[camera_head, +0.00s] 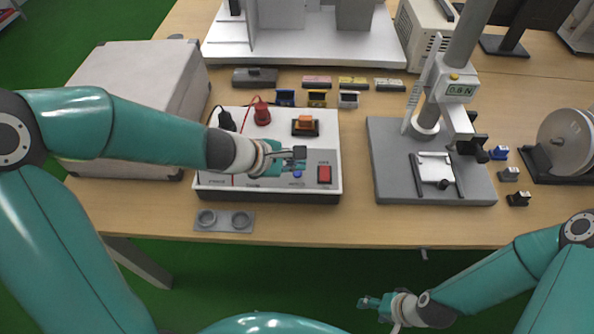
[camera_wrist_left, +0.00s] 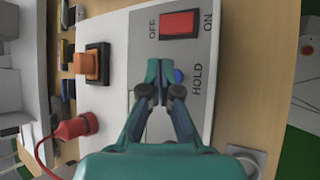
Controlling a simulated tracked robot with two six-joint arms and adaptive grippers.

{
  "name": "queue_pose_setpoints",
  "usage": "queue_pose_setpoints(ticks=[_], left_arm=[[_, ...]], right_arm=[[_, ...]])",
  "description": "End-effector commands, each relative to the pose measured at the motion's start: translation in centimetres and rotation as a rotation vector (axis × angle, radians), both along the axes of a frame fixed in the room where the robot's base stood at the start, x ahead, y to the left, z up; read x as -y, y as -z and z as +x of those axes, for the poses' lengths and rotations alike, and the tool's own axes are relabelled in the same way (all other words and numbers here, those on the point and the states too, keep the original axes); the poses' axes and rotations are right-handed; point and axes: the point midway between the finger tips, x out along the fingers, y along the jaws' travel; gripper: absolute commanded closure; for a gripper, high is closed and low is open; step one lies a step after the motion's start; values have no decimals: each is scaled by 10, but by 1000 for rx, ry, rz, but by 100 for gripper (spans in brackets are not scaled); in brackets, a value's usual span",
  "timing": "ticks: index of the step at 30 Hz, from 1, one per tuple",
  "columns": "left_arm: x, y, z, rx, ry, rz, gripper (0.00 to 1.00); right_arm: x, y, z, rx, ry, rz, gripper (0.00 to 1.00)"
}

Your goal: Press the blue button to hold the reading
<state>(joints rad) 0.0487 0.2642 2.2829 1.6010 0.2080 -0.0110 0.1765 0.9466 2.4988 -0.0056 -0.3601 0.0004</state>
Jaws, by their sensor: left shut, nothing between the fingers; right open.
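The blue button (camera_head: 297,175) is a small round knob on the sloped front panel of a white test box (camera_head: 325,130). In the left wrist view the blue button (camera_wrist_left: 179,76) shows beside the fingertips, near the word HOLD, and is partly hidden by a finger. My left gripper (camera_head: 302,167) is shut and empty, with its tips close over the panel at the button; it also shows in the left wrist view (camera_wrist_left: 160,68). I cannot tell whether it touches the button. My right gripper (camera_head: 368,302) is open and empty, low in front of the table.
A red OFF/ON switch (camera_head: 324,174) sits right of the button. An orange block in a black socket (camera_head: 305,124) and a red plug (camera_head: 262,113) are on the box top. A force stand (camera_head: 432,150) stands to the right. A grey two-ring holder (camera_head: 224,221) lies in front.

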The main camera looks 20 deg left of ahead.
Motion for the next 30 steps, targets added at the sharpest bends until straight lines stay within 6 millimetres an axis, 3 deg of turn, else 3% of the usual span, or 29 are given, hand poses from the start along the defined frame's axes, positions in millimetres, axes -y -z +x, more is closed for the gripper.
queue_pose_setpoints(ticks=[30], left_arm=[[-1,11,0,0,-2,0,100]], right_arm=[[0,13,0,0,0,0,41]])
